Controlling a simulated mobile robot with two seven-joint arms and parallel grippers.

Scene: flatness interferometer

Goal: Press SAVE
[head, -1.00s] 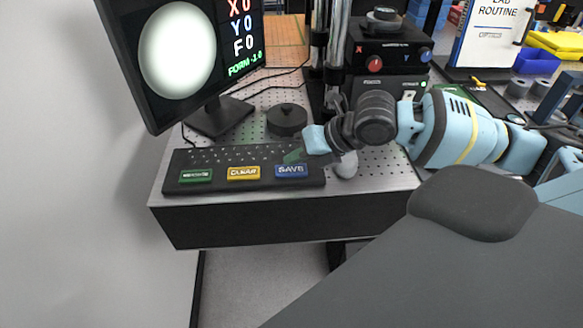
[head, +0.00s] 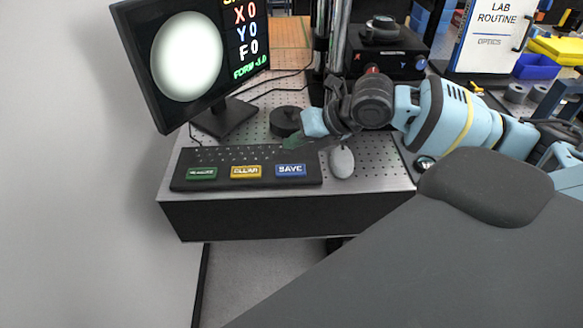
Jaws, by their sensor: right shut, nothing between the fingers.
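The blue SAVE key (head: 291,170) is at the right end of a row of three large keys on the front of the black keyboard (head: 240,155). A yellow CLEAR key (head: 246,171) and a green key (head: 202,173) lie to its left. My right gripper (head: 291,144) is shut and empty. Its greenish fingertips are just behind the SAVE key in the picture, over the keyboard's right rear part. I cannot tell how far above the keyboard they are. The SAVE key is fully visible. My left gripper is not in view.
A grey mouse (head: 342,162) lies right of the keyboard, close below my right gripper. The monitor (head: 190,55) rises at the back left. The perforated table ends just in front of the keyboard.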

